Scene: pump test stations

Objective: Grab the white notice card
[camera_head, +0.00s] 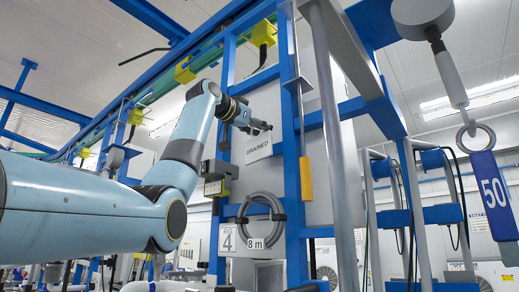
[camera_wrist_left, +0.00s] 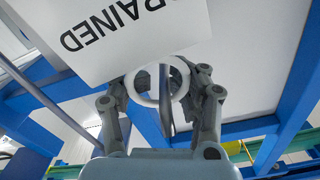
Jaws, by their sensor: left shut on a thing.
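The white notice card (camera_head: 259,148), printed DRAINED, shows just below my left gripper (camera_head: 262,126) in the head view, beside a blue upright. In the left wrist view the card (camera_wrist_left: 130,25) fills the upper middle, its lettering upside down. A white ring (camera_wrist_left: 133,88) at the card's edge sits between the two fingers of my left gripper (camera_wrist_left: 160,92), which is shut on it. A grey rod (camera_wrist_left: 165,105) shows through the ring opening; I cannot tell whether the ring still hangs on it. My right gripper is out of view.
A coiled grey hose (camera_head: 243,222) and a "4" plate (camera_head: 228,238) with "8 m" beside it are below. A yellow-handled rod (camera_head: 306,180) hangs right of the card. A blue "50" tag (camera_head: 492,195) hangs at right. Blue posts (camera_head: 290,150) and grey pipes stand close by.

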